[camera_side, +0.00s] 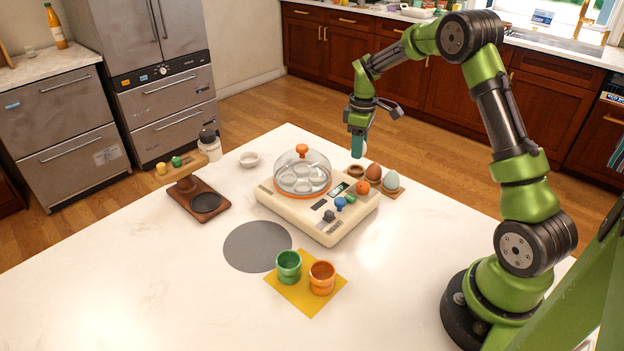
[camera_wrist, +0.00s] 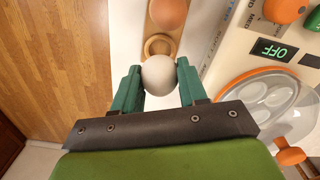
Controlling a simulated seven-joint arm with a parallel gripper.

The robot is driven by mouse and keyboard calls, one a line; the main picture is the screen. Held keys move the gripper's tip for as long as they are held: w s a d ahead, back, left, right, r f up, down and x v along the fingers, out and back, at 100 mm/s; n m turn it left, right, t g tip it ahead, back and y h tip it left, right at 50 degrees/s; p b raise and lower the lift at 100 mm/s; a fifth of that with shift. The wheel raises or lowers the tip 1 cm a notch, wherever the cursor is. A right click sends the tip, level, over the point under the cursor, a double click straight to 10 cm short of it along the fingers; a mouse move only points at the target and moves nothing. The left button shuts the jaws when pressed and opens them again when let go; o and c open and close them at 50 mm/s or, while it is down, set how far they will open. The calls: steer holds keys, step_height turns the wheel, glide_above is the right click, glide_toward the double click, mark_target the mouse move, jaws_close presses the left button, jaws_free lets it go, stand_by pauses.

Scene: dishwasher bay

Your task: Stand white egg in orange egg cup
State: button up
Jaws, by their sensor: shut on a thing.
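My gripper (camera_wrist: 158,72) is shut on the white egg (camera_wrist: 159,78), which sits between its two green fingers in the wrist view. In the side view my gripper (camera_side: 358,146) is above the wooden egg holder (camera_side: 402,190), and the egg is mostly hidden by the fingers. The holder has an empty round hole (camera_wrist: 158,46) close to the held egg in the wrist view. The orange egg cup (camera_side: 322,277) stands upright on a yellow mat (camera_side: 306,304), near the front of the table and well away from my gripper. Its opening looks empty.
A green egg cup (camera_side: 288,266) stands beside the orange one. A cream egg cooker (camera_side: 325,232) with a clear dome lies between holder and cups. A brown egg (camera_side: 373,172) and a pale blue egg (camera_side: 391,181) sit in the holder. A grey disc (camera_side: 257,246) lies flat.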

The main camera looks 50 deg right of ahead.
step_height(320, 180, up, 10)
steer(key=shift+r, duration=0.2)
steer(key=s+a+n, duration=0.1)
steer(key=a+n, duration=0.3)
steer(key=a, duration=1)
steer(key=s+a+n+h, duration=0.1)
steer(key=s+a+n, duration=0.4)
steer(key=s+a, duration=0.4)
steer(key=s+a+n, duration=0.5)
steer(key=s+a, duration=0.2)
steer(key=a, duration=0.5)
steer(key=shift+m, duration=0.3)
steer(key=shift+w+d+f, duration=0.1)
steer(key=shift+d+f, duration=0.05)
steer(key=shift+f, duration=2.55)
steer(key=shift+w+d+f, duration=0.1)
steer(key=shift+d+f, duration=0.05)
steer(key=shift+f, duration=2.55)
steer(key=shift+f, duration=0.55)
steer(key=o, duration=1)
